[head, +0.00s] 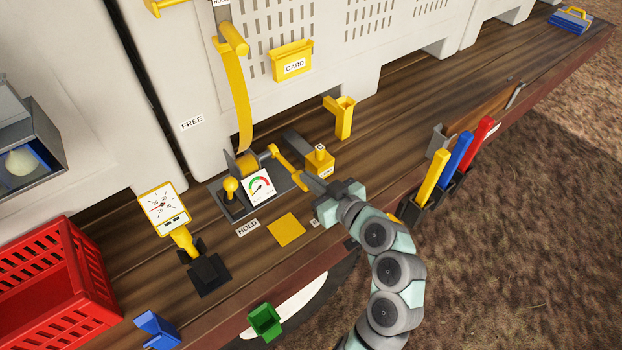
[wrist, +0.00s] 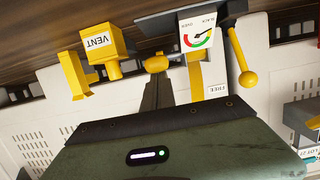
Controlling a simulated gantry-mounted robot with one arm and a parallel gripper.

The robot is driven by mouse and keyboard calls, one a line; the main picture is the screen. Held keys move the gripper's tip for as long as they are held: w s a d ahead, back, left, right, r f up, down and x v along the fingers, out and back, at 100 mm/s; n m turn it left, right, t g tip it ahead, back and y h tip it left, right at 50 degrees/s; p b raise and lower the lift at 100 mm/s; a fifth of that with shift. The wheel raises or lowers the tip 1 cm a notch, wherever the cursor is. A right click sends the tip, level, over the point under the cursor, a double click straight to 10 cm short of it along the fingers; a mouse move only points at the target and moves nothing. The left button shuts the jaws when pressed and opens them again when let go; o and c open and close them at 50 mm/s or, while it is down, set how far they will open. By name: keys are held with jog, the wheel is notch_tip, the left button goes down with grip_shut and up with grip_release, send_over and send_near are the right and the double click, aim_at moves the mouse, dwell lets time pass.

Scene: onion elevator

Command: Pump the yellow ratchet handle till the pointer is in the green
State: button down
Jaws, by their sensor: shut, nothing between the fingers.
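The yellow ratchet handle (head: 288,166) slants from the ratchet toward my gripper in the head view. Its rounded end (wrist: 155,63) shows just beyond my fingers in the wrist view. My gripper (head: 308,181) is shut and empty, its fingertips close to that end; I cannot tell whether they touch it. The white gauge (head: 260,187) has a coloured arc with green and red. It also shows upside down in the wrist view (wrist: 198,32). Its pointer lies toward the slack end, outside the green. A yellow strap (head: 239,100) runs down to the ratchet.
A yellow ball-topped lever (head: 230,187) stands left of the gauge. A yellow VENT block (head: 320,162) and a yellow post (head: 341,117) stand to the right. A dial (head: 161,208), a red crate (head: 55,285) and a rack of coloured handles (head: 458,158) stand farther off.

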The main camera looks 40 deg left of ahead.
notch_tip(320, 180, up, 4)
jog(key=shift+a+p, duration=0.1)
jog(key=shift+p, duration=0.25)
jog(key=b+v, duration=0.1)
jog(key=v, duration=0.9)
